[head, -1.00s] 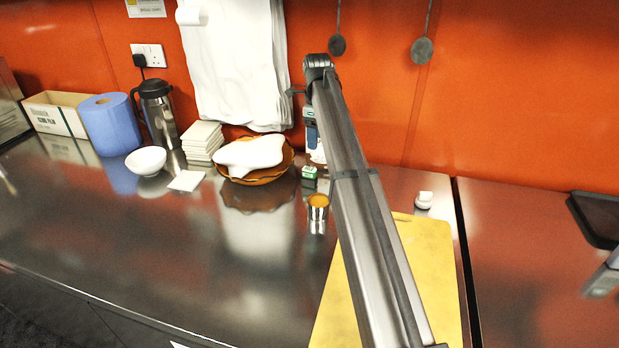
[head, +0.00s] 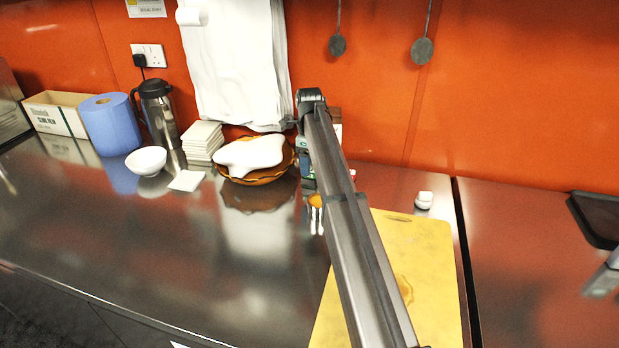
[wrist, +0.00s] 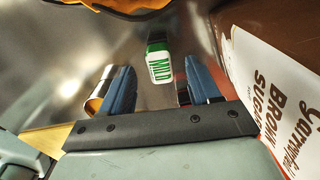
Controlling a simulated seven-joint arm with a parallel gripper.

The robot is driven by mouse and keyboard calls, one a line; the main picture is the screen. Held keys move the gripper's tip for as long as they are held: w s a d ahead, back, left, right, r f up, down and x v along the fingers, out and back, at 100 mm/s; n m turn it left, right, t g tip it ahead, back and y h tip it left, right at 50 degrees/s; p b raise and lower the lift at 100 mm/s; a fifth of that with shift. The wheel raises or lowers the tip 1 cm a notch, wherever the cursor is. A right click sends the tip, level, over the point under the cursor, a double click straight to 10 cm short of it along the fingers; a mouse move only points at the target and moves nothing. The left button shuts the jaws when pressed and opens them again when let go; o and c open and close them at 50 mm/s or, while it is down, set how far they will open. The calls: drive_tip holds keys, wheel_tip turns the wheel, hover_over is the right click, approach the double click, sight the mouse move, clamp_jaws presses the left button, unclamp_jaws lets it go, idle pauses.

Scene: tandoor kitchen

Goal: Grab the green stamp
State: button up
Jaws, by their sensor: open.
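The green stamp (wrist: 159,62) shows in the wrist view as a small block with a white face lettered MILD and green edges. It stands on the steel counter ahead, centred in the gap between my fingertips. My gripper (wrist: 157,68) is open, with one blue finger on each side of that gap, and nothing is clamped. I cannot tell how far the fingertips are from the stamp. In the head view my arm covers most of the spot where the stamp stands.
A metal cup (wrist: 98,88) is close outside the left finger. A red item (wrist: 182,93) shows by the right finger. A brown sugar package (wrist: 270,85) stands close on the right. An orange bowl (head: 262,178) with a white cloth is left of my arm; a yellow board (head: 430,265) lies right.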

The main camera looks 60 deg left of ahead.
sight(310, 177)
wheel_tip(310, 177, down, 5)
drive_tip(key=shift+r, duration=0.1)
drive_tip(key=shift+c, duration=0.2)
drive_tip(key=c, duration=1)
